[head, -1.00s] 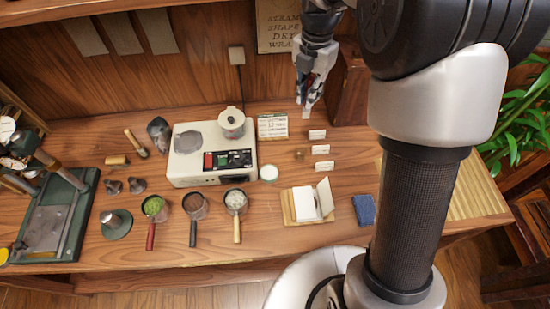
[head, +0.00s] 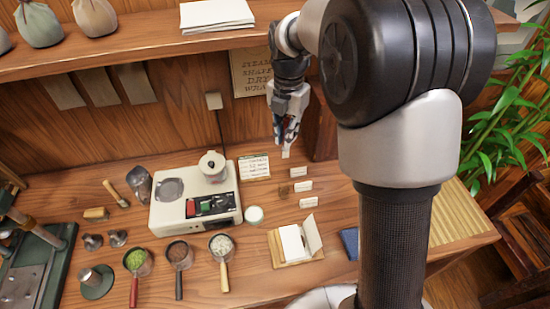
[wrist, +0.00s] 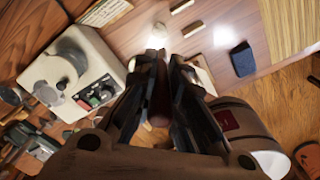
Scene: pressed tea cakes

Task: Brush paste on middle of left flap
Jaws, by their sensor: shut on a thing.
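My gripper (head: 287,138) is shut on a brush and holds it in the air above the back of the bench. The white paper wrapper (head: 292,242) lies on a small wooden board (head: 277,249), well in front of the gripper. A flap (head: 313,232) stands raised on its right; a separate left flap is hard to make out. A small round pot with pale contents (head: 254,214) stands left of the board.
A cream machine (head: 167,215) with a lidded pot stands left of the pale pot. Several label cards (head: 303,186) stand behind the board. A dark blue cloth (head: 349,242) lies to its right, partly behind my arm. Handled cups (head: 180,255) line the front left.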

